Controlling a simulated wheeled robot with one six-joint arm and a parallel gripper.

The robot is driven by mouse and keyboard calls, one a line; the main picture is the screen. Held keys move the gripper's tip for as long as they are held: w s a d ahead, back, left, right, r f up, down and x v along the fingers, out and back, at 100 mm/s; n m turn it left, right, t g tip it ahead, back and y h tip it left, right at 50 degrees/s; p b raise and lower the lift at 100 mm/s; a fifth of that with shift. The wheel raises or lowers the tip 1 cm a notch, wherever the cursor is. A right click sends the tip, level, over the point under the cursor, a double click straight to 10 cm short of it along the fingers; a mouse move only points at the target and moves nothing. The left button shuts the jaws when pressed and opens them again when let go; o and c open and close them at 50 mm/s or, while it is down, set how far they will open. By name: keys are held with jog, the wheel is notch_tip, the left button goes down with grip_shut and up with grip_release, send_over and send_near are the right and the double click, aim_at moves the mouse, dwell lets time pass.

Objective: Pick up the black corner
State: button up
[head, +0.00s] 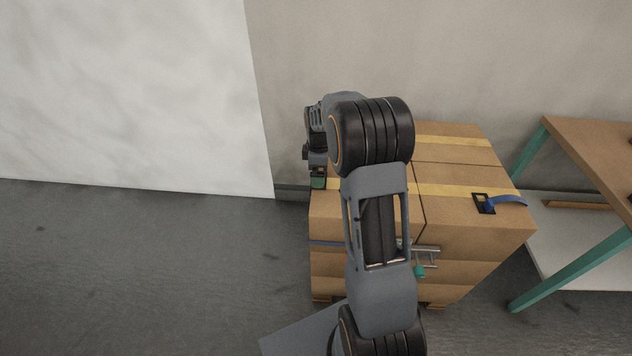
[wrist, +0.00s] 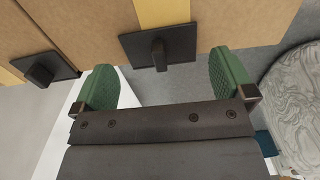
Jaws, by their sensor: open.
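A black corner (wrist: 180,43) sits at the edge of the cardboard box in the wrist view, at the end of a yellow strip, with a small peg sticking out. My gripper (wrist: 165,80) is open, its two green fingers on either side of this peg and apart from it. A second black corner (wrist: 60,66) is on the box edge to the left. Another black corner (head: 484,204) with a blue strap lies on the right of the box top in the head view. My gripper (head: 318,181) is at the box's left edge there, partly hidden by my arm.
Stacked cardboard boxes (head: 470,245) with yellow strips stand against the wall. A metal buckle-like tool (head: 427,252) with a teal part is at their front. A wooden table (head: 590,150) with green legs stands right. The floor at left is clear.

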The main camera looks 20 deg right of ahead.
jog(key=shift+f, duration=1.2)
jog(key=c, duration=0.7)
